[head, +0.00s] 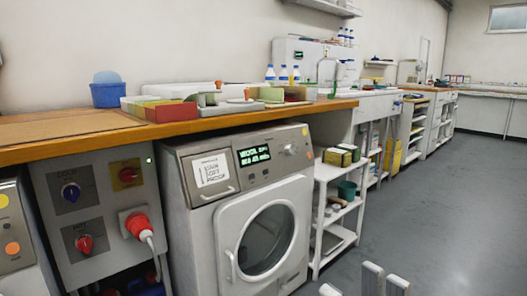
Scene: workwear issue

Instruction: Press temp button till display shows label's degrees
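A white front-loading washing machine (262,215) stands under the wooden counter. Its dark display (254,155) shows green text in two lines, too small to read surely. A white label (212,169) with dark lettering is on the panel left of the display; its degrees are not legible. My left gripper is not in view.
A grey electrical panel (100,205) with switches and a red plug (137,225) is left of the machine. A white shelf trolley (327,215) stands close on its right. Trays and a blue bucket (108,94) sit on the counter (60,128). The grey floor (440,225) at right is clear.

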